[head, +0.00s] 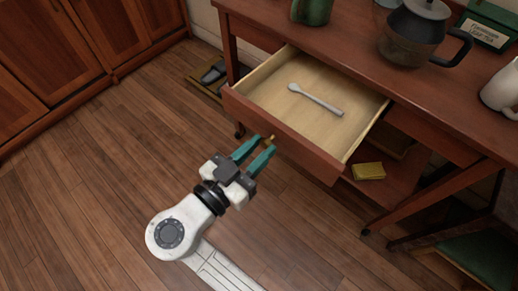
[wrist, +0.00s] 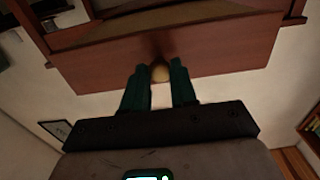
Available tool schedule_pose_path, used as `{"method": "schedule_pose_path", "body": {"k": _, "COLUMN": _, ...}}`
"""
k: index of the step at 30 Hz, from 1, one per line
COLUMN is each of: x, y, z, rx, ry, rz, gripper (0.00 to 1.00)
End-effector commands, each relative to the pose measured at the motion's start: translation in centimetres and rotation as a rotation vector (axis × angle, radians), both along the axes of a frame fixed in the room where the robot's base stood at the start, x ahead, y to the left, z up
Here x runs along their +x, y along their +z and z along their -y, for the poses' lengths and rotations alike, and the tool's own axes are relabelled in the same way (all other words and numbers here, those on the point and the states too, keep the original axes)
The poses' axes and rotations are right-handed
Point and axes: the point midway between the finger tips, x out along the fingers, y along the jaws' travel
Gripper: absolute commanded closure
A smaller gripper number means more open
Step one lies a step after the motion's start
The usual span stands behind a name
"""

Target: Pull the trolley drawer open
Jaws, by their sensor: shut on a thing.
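The trolley drawer (head: 345,115) stands well out from the wooden trolley (head: 440,98) in the head view, with its pale inside showing. A grey spoon (head: 316,99) lies in it. My gripper (head: 268,142) is at the middle of the drawer front (head: 285,138), its green fingers shut on the small brass knob (head: 271,138). In the wrist view the round knob (wrist: 160,73) sits between my two fingertips (wrist: 160,82), against the red-brown drawer front (wrist: 220,55).
A dark glass teapot (head: 408,35), a green mug (head: 312,10), a green tea box (head: 487,32) and a white jug (head: 503,88) stand on the trolley top. A yellow item (head: 368,171) lies on the lower shelf. The floor (head: 90,190) at left is clear.

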Motion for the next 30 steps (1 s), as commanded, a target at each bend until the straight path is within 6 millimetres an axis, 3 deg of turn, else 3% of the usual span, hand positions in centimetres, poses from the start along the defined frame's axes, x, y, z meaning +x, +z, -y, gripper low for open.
{"method": "schedule_pose_path", "body": {"k": 13, "x": -0.01, "y": 0.01, "z": -0.02, "rx": 0.001, "ry": 0.0, "rz": -0.001, "gripper": 1.0}}
{"method": "schedule_pose_path", "body": {"k": 14, "x": -0.01, "y": 0.01, "z": -0.02, "rx": 0.001, "ry": 0.0, "rz": 0.0, "gripper": 0.71}}
{"method": "schedule_pose_path", "body": {"k": 21, "x": -0.01, "y": 0.02, "z": -0.02, "rx": 0.001, "ry": 0.0, "rz": 0.0, "gripper": 0.48}}
{"method": "schedule_pose_path", "body": {"k": 30, "x": -0.21, "y": 0.04, "z": -0.22, "rx": 0.0, "ry": 0.001, "rz": 0.0, "gripper": 0.48}}
